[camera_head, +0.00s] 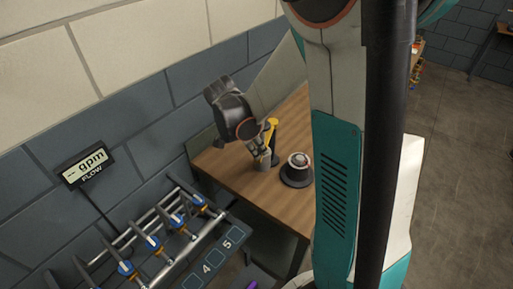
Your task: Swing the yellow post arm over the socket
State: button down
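The yellow post arm (271,127) stands near the back of the wooden table, on a grey cylindrical base (263,163). The socket seems to be the round dark piece with a pale ring on top (298,165), just right of the post. My gripper (260,150) is at the yellow post from the left, its fingers pointing down and right. The fingers overlap the post in the picture; I cannot tell whether they touch it or are closed on it. My own arm and column hide the table's right part.
The wooden table (240,187) is bare in front of the post. A pipe rack with blue valves (155,243) and a numbered panel (212,262) stand at lower left. A flow display (88,167) hangs on the wall. Grey floor lies to the right.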

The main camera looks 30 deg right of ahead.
jog(key=shift+s+d+n, duration=0.4)
jog(key=shift+s+d, duration=0.05)
jog(key=shift+s, duration=0.05)
jog(key=s+d+n+t+y+b, duration=0.1)
jog(key=s+d+n+t, duration=0.1)
jog(key=d+n, duration=0.4)
jog(key=s+d+n+t+y+b, duration=0.1)
jog(key=d+n, duration=0.6)
jog(key=d, duration=0.8)
jog(key=shift+s+t+y+b, duration=0.3)
jog(key=shift+s+t+b, duration=0.5)
jog(key=shift+s, duration=0.35)
jog(key=shift+r, duration=0.1)
jog(key=c, duration=1.5)
grip_release()
jog(key=shift+w+d, duration=0.1)
jog(key=shift+d, duration=0.1)
jog(key=shift+a, duration=0.1)
